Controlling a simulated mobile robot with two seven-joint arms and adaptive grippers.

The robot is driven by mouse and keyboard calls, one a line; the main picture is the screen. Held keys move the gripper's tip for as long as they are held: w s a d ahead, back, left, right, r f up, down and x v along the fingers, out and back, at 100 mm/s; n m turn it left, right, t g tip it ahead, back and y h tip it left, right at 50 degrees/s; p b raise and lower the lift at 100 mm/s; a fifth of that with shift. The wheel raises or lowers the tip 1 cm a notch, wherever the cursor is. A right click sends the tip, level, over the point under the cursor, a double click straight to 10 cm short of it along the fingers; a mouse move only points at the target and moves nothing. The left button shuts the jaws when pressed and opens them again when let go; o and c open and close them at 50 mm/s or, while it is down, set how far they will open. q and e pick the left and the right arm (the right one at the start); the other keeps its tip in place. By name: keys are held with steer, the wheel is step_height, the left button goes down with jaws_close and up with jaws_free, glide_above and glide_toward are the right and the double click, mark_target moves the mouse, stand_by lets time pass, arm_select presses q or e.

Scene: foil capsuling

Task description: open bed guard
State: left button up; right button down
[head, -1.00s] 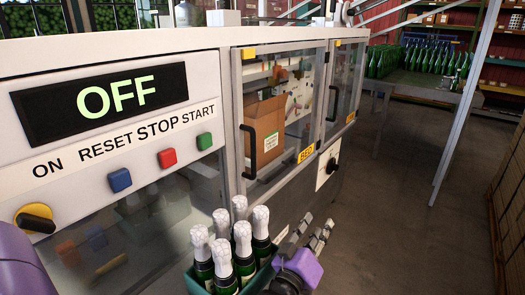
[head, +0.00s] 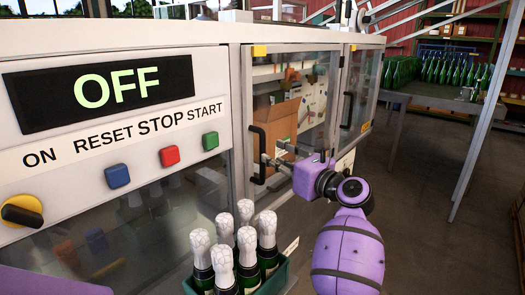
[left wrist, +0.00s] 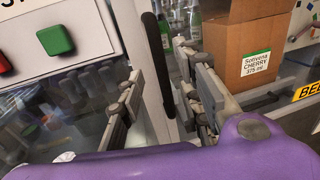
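The bed guard (head: 312,85) is a clear framed door on the machine front, and it looks shut. Its black upright handle (head: 262,139) is on the door's left side. The handle (left wrist: 157,62) also shows in the left wrist view, between the two parted fingers. My left gripper (head: 268,160) is open at the handle, with its fingers on either side of it; I cannot tell whether they touch it. The yellow BED label (left wrist: 308,92) shows at the right edge of the left wrist view. My right gripper is not in view.
A cardboard box (head: 283,118) stands behind the guard. The machine panel (head: 100,95) reads OFF. A green crate (head: 280,275) of foil-topped bottles (head: 246,245) stands just below the gripper. A table with green bottles (head: 440,72) is at the back right. The floor at right is clear.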

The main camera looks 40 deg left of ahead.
mark_target(264, 151)
arm_select(q)
steer(key=p+x, duration=0.1)
steer(key=x, duration=0.5)
steer(key=shift+a, duration=0.2)
steer(key=shift+c, duration=0.2)
jaws_close()
